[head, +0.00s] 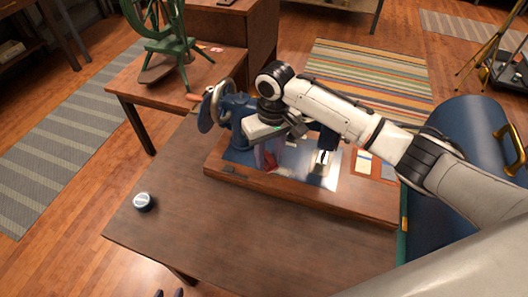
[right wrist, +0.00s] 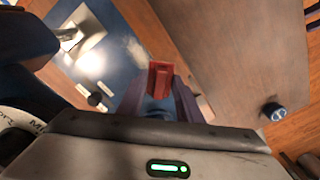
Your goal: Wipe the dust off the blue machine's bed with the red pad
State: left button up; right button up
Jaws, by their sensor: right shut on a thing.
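The blue sewing machine (head: 236,121) stands on a wooden base on the table, its bright blue metal bed (head: 328,183) facing up. A pale hazy patch (head: 293,171) lies on the bed beside the pad; I cannot tell dust from glare. My right gripper (head: 265,155) reaches down over the bed, shut on the red pad (head: 271,163). In the right wrist view the pad (right wrist: 160,76) sticks out between the purple fingers, over the bed (right wrist: 122,45). Whether it touches the bed is unclear.
A small round tin (head: 143,202) sits on the table's (head: 200,230) left part; the front is otherwise clear. The machine's handwheel (head: 208,108) and needle post (head: 322,158) stand close to my right gripper. A blue rounded object with a brass handle (head: 510,145) is at right.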

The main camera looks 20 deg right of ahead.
jog(key=shift+m+h, duration=0.3)
jog(key=shift+h, duration=0.1)
jog(key=d, duration=0.1)
jog(key=s+d, duration=0.1)
jog(key=d, duration=0.1)
jog(key=s+d, duration=0.1)
jog(key=d, duration=0.1)
jog(key=shift+s+f, duration=0.1)
jog(key=shift+f, duration=0.3)
jog(key=shift+s+d+r, duration=0.1)
jog(key=shift+s+d, duration=0.45)
jog(key=shift+d, duration=0.2)
jog(key=shift+s+d, duration=0.6)
jog(key=shift+d, duration=0.1)
notch_tip(320, 180, up, 6)
jog(key=shift+w+r, duration=0.15)
jog(key=shift+r, duration=0.05)
